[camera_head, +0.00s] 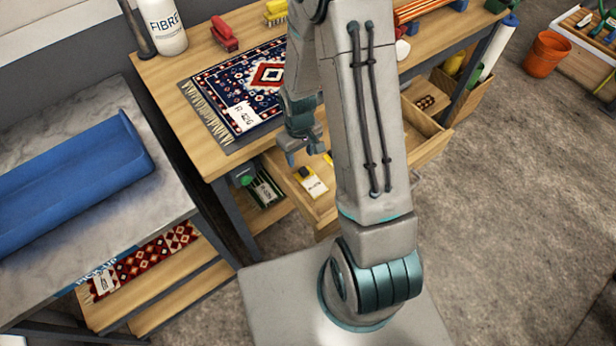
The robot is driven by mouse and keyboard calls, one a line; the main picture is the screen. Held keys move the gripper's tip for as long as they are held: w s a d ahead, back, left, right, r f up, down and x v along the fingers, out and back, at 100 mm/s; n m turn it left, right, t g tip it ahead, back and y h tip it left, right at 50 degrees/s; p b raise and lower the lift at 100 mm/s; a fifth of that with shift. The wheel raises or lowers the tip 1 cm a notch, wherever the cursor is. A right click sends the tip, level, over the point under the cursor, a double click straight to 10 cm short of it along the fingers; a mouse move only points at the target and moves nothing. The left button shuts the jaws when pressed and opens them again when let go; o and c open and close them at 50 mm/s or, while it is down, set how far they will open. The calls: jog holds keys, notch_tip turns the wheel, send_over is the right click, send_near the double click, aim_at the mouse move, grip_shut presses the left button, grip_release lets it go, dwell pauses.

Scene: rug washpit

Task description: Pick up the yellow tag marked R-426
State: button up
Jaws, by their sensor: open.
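A yellow tag (311,183) with a white label and a dark end lies in the open wooden drawer (290,185) under the workbench; its marking is too small to read. A second bit of yellow (328,158) shows in the drawer, mostly hidden behind my arm. My gripper (306,157) points down over the front of the bench, open and empty. In the picture it is just above the yellow tag and apart from it. A patterned blue and red rug (213,86) on the bench carries a white label (245,116) that seems to read R-426.
A blue tray (70,180) lies on the grey table (160,190) at left. A white FIBRE bottle (163,27), red brush (224,34) and yellow brush (276,12) stand along the bench's back. An orange bucket (547,54) is at right.

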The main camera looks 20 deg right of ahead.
aim_at(301, 168)
jog(key=shift+s+f+p, duration=0.15)
jog(key=shift+f+p, duration=0.35)
jog(key=shift+f, duration=2.1)
jog(key=shift+c, duration=0.4)
grip_shut()
